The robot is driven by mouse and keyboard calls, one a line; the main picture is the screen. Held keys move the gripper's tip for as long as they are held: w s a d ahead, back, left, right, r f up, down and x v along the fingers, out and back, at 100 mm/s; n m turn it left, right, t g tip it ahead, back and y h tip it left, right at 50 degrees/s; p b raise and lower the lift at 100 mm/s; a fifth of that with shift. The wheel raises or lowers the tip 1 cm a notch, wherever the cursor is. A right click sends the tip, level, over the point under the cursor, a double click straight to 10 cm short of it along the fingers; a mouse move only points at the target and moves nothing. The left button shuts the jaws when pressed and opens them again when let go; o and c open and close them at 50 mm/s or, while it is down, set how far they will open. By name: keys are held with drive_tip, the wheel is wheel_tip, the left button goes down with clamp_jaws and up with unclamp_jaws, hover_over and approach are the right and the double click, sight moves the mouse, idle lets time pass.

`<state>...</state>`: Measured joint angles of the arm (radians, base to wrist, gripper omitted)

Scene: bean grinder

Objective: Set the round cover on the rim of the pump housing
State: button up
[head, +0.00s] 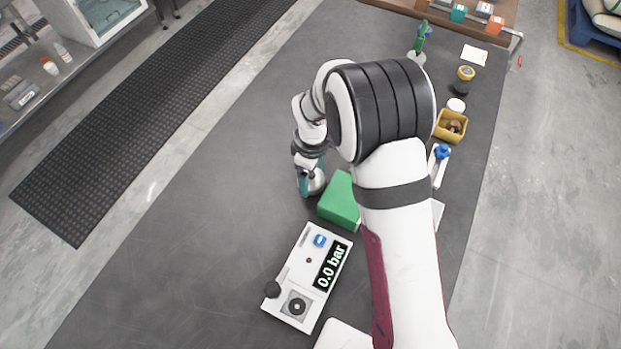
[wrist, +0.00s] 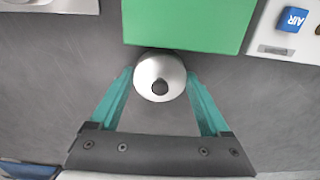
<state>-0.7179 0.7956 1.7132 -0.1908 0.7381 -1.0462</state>
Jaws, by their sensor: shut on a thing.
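A round, pale metallic dome with a dark knob, which looks like the round cover (wrist: 148,87), is between the two teal fingers of my gripper (wrist: 160,76) in the wrist view. The fingers are shut on its left and right sides. In the head view my gripper (head: 311,184) is low over the dark table, and the silvery round cover (head: 318,183) shows beside a teal finger. Its height above the table is hard to tell. I cannot pick out the pump housing with certainty; my gripper and arm hide part of the table.
A green block (head: 339,200) stands close beside the cover. A white panel (head: 293,258) with a "0.0 bar" display lies nearer. A yellow bin (head: 450,117) and small parts line the right side. The table's left side is clear.

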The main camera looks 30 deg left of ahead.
drive_tip(key=shift+f, duration=0.4)
drive_tip(key=o, duration=1.4)
drive_tip(key=shift+f, duration=0.1)
